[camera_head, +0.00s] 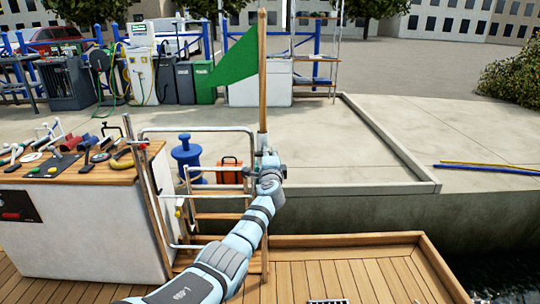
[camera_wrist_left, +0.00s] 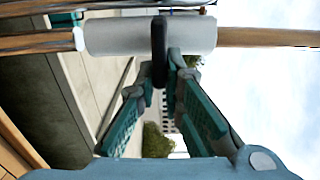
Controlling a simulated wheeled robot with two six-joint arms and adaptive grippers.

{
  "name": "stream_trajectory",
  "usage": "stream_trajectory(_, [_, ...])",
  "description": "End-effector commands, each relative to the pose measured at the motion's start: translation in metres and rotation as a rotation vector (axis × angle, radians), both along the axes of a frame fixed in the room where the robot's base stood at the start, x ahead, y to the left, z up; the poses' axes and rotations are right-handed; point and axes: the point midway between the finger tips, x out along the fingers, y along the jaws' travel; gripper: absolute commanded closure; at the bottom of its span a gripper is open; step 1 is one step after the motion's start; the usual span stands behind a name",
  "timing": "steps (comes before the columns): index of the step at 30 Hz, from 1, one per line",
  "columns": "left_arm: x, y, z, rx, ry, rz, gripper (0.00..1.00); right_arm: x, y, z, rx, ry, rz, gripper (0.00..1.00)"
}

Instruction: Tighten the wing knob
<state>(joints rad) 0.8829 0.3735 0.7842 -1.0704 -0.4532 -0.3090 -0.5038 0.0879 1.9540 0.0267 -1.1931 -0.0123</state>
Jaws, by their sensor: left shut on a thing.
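The black wing knob (camera_wrist_left: 159,48) shows edge-on in the left wrist view, against a light grey cylindrical socket (camera_wrist_left: 110,36). A wooden staff (camera_wrist_left: 265,38) runs through the socket. In the head view this staff (camera_head: 262,70) stands upright and carries a green flag (camera_head: 235,62). My left gripper (camera_head: 267,160) is at the foot of the staff and hides the knob there. In the left wrist view its teal-padded fingers (camera_wrist_left: 171,66) close together at the knob and are shut on it. My right gripper is not in view.
A wooden-topped counter (camera_head: 75,165) with several tools stands at the left. A ladder with rails (camera_head: 205,215) is beside my left arm. A blue bollard (camera_head: 187,158) and an orange box (camera_head: 231,170) are on the quay behind. The wooden deck (camera_head: 340,270) in front looks mostly clear.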

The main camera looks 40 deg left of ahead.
Motion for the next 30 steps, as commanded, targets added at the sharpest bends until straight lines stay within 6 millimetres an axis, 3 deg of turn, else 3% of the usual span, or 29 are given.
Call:
stream_trajectory(2, [0.0, -0.001, -0.002, -0.003, 0.003, -0.001, 1.0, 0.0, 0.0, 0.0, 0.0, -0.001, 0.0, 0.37])
stream_trajectory(3, [0.0, -0.001, -0.002, -0.003, 0.003, -0.001, 0.9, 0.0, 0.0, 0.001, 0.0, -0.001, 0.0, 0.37])
stream_trajectory(7, [0.0, -0.001, -0.002, -0.002, 0.002, -0.001, 0.71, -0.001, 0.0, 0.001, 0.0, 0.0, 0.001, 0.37])
stream_trajectory(20, [-0.006, -0.005, -0.001, 0.001, -0.003, 0.003, 0.71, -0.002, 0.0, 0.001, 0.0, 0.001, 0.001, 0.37])
stream_trajectory(23, [-0.017, -0.014, -0.001, 0.001, -0.002, 0.0, 0.71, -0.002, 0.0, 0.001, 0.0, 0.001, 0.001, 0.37])
stream_trajectory(30, [-0.062, -0.053, -0.003, -0.001, 0.003, -0.003, 0.71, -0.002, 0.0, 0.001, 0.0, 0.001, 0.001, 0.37])
